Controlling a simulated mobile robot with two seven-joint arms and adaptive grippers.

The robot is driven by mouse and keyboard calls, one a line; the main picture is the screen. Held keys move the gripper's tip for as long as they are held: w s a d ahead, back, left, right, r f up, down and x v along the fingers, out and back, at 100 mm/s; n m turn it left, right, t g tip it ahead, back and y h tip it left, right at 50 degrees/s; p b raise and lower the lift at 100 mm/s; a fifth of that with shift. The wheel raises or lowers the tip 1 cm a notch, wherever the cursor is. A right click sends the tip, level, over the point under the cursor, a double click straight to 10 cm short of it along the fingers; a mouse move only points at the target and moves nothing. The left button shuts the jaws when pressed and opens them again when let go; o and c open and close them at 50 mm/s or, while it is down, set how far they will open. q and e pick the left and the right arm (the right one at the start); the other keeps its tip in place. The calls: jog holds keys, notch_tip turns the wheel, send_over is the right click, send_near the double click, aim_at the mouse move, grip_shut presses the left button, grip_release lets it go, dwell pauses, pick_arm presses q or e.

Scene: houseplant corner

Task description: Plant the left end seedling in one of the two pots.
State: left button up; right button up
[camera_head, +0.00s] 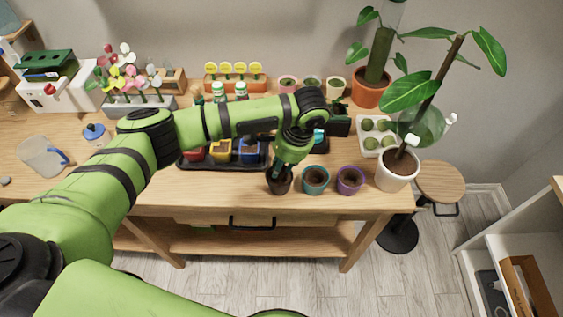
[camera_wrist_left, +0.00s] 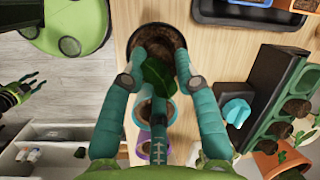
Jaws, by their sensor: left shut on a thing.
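My left gripper (camera_head: 281,170) points down over a dark pot (camera_head: 279,187) at the table's front edge. In the left wrist view the gripper (camera_wrist_left: 158,62) is shut on a seedling (camera_wrist_left: 158,76) with dark green leaves, between its teal fingers. The fingertips reach over the soil in the dark pot (camera_wrist_left: 150,32); I cannot tell whether the seedling's base touches it. To the right stand a teal pot (camera_head: 316,181) and a purple pot (camera_head: 350,181), both with soil. My right gripper (camera_wrist_left: 22,88) shows at the left of the wrist view, its fingers apart.
A black seedling tray (camera_wrist_left: 282,90) is beside the gripper in the wrist view. A black tray (camera_head: 222,167) with coloured pots lies left of the gripper. A tall plant in a white pot (camera_head: 395,172) stands at the right end. Bare wood (camera_head: 160,195) shows at front left.

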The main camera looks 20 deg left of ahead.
pick_arm(q)
jog(key=shift+f, duration=0.9)
jog(key=o, duration=0.8)
jog(key=shift+o, duration=0.2)
jog(key=o, duration=0.4)
